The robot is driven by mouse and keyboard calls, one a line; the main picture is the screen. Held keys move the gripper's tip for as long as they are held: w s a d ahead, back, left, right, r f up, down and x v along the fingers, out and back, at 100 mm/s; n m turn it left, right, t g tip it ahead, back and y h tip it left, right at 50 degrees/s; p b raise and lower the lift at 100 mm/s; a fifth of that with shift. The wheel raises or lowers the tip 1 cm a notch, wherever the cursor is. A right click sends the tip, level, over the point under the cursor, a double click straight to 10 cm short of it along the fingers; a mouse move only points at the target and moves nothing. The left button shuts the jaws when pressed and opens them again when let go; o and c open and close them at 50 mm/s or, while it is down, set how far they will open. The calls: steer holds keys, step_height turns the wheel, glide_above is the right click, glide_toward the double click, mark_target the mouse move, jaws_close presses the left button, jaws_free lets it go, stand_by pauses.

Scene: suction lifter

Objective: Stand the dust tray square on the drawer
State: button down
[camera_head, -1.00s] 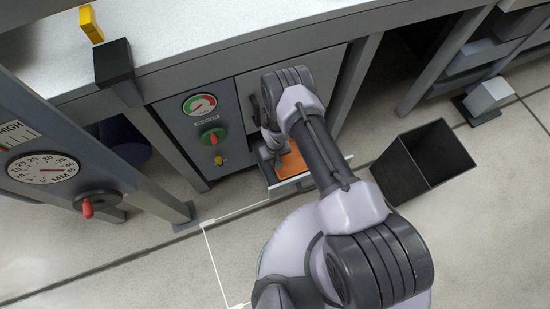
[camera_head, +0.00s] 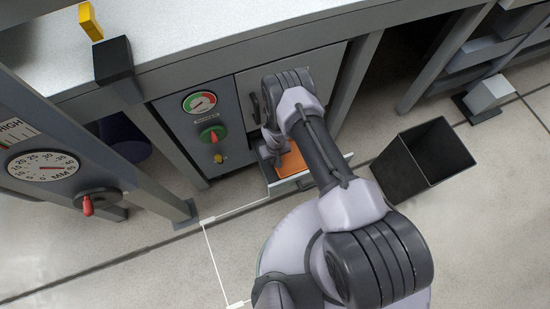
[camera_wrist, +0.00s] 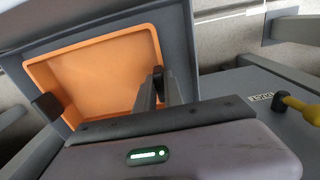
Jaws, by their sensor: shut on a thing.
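The dust tray (camera_wrist: 95,65) is a shallow orange rectangular pan with a raised rim. In the head view the tray (camera_head: 292,162) shows partly behind my arm, at the pulled-out grey drawer (camera_head: 338,164). In the wrist view the grey drawer (camera_wrist: 182,40) frames the tray, which looks slightly turned against its edges. My gripper (camera_wrist: 103,92) is at the tray's near part, one dark pad at its left side and one near its right side, shut on it. The tray's near edge is hidden by my gripper, and I cannot tell whether its underside touches the drawer.
A black open bin (camera_head: 420,160) stands on the floor right of the drawer. A yellow-handled knob (camera_wrist: 300,106) is close at right in the wrist view. The bench top (camera_head: 200,30) overhangs.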

steer(key=shift+f, duration=0.2)
steer(key=c, duration=1.4)
jaws_free()
steer(key=shift+o, duration=0.2)
step_height(320, 180, up, 18)
steer(key=p, duration=0.8)
steer(key=shift+s+f, duration=0.15)
steer(key=shift+f, duration=0.1)
